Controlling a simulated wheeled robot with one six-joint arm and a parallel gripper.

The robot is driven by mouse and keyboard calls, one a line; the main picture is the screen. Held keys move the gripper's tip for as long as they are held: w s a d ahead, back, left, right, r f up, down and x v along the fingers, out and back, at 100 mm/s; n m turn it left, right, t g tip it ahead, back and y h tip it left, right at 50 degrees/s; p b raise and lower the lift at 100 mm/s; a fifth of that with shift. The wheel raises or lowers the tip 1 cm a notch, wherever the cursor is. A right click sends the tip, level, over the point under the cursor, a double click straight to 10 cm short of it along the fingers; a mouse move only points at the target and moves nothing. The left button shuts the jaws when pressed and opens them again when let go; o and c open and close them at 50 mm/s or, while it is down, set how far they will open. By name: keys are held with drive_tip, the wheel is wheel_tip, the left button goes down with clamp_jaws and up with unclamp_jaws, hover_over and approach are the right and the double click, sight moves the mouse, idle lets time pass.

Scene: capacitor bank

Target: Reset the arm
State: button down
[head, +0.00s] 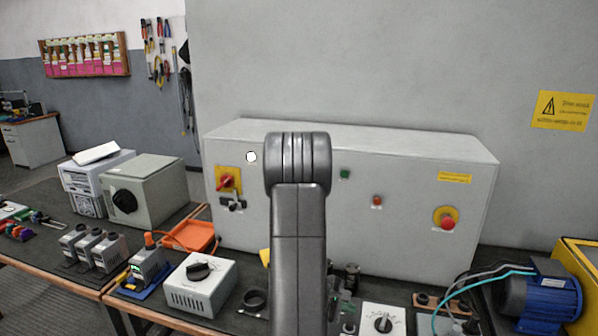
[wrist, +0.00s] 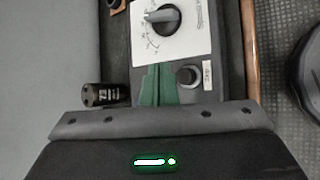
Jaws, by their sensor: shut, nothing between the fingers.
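My gripper (wrist: 158,84) shows in the wrist view, its two green fingers together and empty. It points toward a white panel with a dark rotary knob (wrist: 160,17) and a round dark button (wrist: 187,76) beside the fingers. I cannot tell whether the fingertips touch anything. In the head view my grey arm stands upright in the middle, in front of the grey cabinet (head: 400,215).
The cabinet carries a red rotary switch (head: 228,180) and a red emergency button (head: 445,218). A white knob box (head: 200,285), an orange tray (head: 188,236) and several small modules crowd the bench at left. A blue motor (head: 540,295) stands at right. A black cylinder (wrist: 105,95) is near the fingers.

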drive_tip(key=shift+f+b, duration=0.35)
drive_tip(key=shift+b, duration=0.05)
drive_tip(key=shift+s+r, duration=0.15)
drive_tip(key=shift+r, duration=0.15)
drive_tip(key=shift+w+r+p, duration=0.2)
drive_tip(key=shift+r+p, duration=0.05)
drive_tip(key=shift+p, duration=0.65)
drive_tip(key=shift+s+r+p, duration=0.1)
drive_tip(key=shift+r+p, duration=0.1)
drive_tip(key=shift+p, duration=1.05)
drive_tip(key=shift+p, duration=0.4)
